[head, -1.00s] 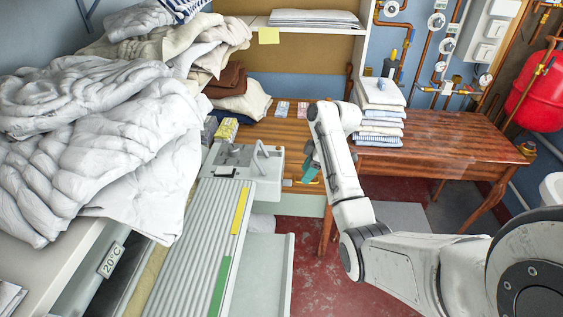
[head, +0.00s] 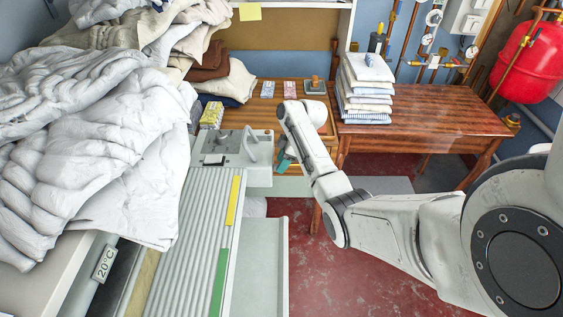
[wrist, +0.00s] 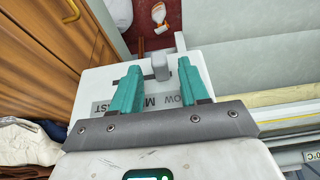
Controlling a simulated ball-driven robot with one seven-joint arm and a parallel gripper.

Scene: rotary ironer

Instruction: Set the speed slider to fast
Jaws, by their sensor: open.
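The ironer's end housing (head: 262,176) is a pale grey box at the far end of the ribbed roller cover. A grey block-shaped knob (wrist: 160,68), apparently the speed slider, stands between my fingertips, nearer the M and LOW side. My gripper (wrist: 158,66) is open, with one teal finger on each side and gaps to the knob. In the head view, my gripper (head: 284,162) is mostly hidden beside the housing.
A large white duvet heap (head: 110,140) lies left of the ironer. A wooden table (head: 430,112) with folded linen (head: 367,88) stands behind my arm. A raised handle (head: 251,147) sits on the housing. Red floor (head: 320,268) is open at right.

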